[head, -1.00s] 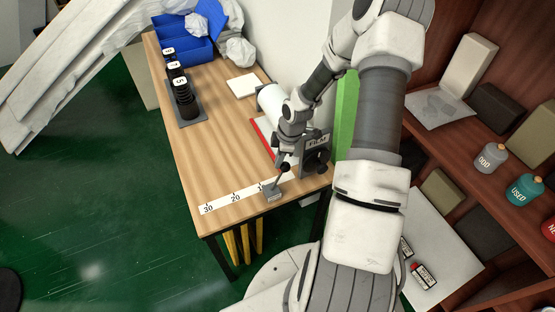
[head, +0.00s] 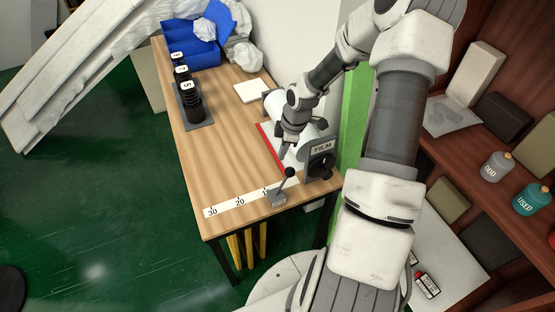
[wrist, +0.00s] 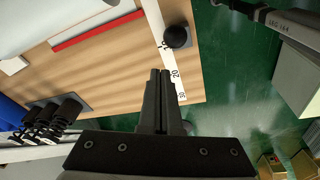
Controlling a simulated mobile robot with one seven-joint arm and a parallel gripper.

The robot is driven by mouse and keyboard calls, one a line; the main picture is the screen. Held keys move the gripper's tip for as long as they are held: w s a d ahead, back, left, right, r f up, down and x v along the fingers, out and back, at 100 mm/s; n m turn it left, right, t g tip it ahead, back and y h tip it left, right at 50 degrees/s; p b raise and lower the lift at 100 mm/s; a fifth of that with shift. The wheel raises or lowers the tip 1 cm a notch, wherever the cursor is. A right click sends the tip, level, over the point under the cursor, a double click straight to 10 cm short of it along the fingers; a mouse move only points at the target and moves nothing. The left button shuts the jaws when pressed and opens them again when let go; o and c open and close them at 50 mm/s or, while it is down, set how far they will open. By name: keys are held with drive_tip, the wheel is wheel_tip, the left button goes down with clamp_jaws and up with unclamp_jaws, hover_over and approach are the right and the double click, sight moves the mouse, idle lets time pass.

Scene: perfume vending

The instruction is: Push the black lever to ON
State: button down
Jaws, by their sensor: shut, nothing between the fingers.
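The black lever has a round black knob (head: 290,171) on a thin stem. The stem rises with a tilt to the right from a small grey base (head: 279,199) near the table's front edge. In the wrist view the knob (wrist: 176,37) shows from above, beyond and right of the fingertips. My gripper (head: 284,150) is shut and empty, above and behind the knob, apart from it. Its two dark fingers lie together in the wrist view (wrist: 160,72). No ON marking is readable.
A numbered white strip (head: 226,207) runs left of the lever. A grey box marked FILM with a black dial (head: 320,164) stands to its right. A white roll and red-edged sheet (head: 269,146) lie behind. Black numbered weights (head: 190,100) stand at the left; mid-table is clear.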

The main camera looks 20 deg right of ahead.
drive_tip(key=shift+s+d+r, duration=0.15)
drive_tip(key=shift+d+r, duration=0.5)
drive_tip(key=shift+r, duration=0.35)
drive_tip(key=shift+s+d+r, duration=0.15)
drive_tip(key=shift+d+r, duration=0.5)
drive_tip(key=shift+r, duration=0.3)
drive_tip(key=shift+a, duration=0.1)
